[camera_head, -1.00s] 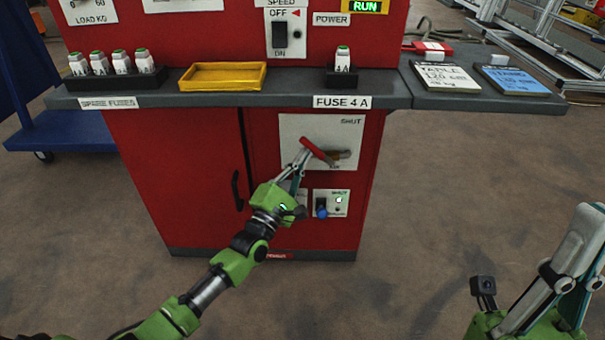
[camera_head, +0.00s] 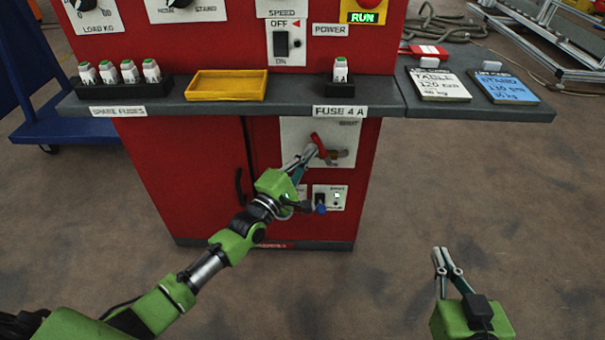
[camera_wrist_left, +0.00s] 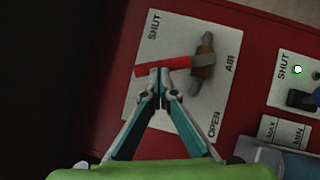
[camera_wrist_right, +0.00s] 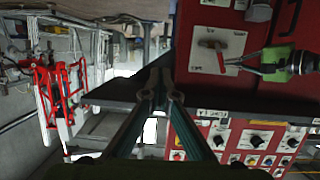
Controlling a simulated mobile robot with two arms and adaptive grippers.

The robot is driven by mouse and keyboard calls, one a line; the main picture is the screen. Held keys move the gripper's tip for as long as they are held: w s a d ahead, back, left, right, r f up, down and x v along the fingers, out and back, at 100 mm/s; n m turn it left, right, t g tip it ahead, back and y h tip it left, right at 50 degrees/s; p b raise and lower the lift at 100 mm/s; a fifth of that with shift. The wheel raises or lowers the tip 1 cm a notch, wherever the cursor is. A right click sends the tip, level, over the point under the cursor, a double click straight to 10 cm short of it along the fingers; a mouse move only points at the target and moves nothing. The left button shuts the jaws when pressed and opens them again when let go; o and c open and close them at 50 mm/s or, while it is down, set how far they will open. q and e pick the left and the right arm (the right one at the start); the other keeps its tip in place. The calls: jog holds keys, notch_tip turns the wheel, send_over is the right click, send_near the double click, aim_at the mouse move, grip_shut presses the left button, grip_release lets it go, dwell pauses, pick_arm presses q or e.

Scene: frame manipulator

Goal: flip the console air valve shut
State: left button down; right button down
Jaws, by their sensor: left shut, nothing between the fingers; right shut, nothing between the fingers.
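The air valve has a red lever (camera_head: 319,146) on a brass body (camera_head: 340,156), mounted on a white plate (camera_head: 290,130) on the red console. In the head view the lever stands nearly upright. The left wrist view shows the red lever (camera_wrist_left: 165,66) and the plate's SHUT, AIR and OPEN labels, with SHUT and OPEN at opposite ends. My left gripper (camera_head: 309,150) is shut and empty, its fingertips (camera_wrist_left: 160,78) against or just beside the lever's free end; contact is unclear. My right gripper (camera_head: 438,254) is shut and empty, away from the console.
A small panel below the valve has a blue knob (camera_head: 321,208) and a lit light (camera_head: 337,195). The grey shelf (camera_head: 290,111) juts out above the valve, carrying a yellow tray (camera_head: 226,84) and fuses.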

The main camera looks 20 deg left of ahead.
pick_arm(q)
jog(key=shift+w+d+r+m+g+p, duration=0.15)
jog(key=shift+w+d+r+m+p, duration=0.1)
jog(key=shift+d+r+p, duration=0.45)
jog(key=shift+w+d+r+m+g+p, duration=0.2)
jog(key=shift+d+p, duration=0.25)
jog(key=shift+p, duration=0.45)
pick_arm(e)
jog(key=s+d+f+g+h, duration=0.1)
jog(key=s+d+f+g, duration=0.1)
jog(key=s+f+g, duration=0.2)
jog(key=s+d+f+g+h, duration=0.1)
jog(key=s+d+f+g, duration=0.2)
jog(key=s+f+g, duration=0.2)
jog(key=shift+s+d+f+m, duration=0.3)
jog(key=shift+s+f, duration=1.6)
jog(key=shift+s, duration=0.95)
pick_arm(q)
jog(key=shift+s+f, duration=0.1)
jog(key=shift+s, duration=0.1)
pick_arm(e)
jog(key=shift+a, duration=0.15)
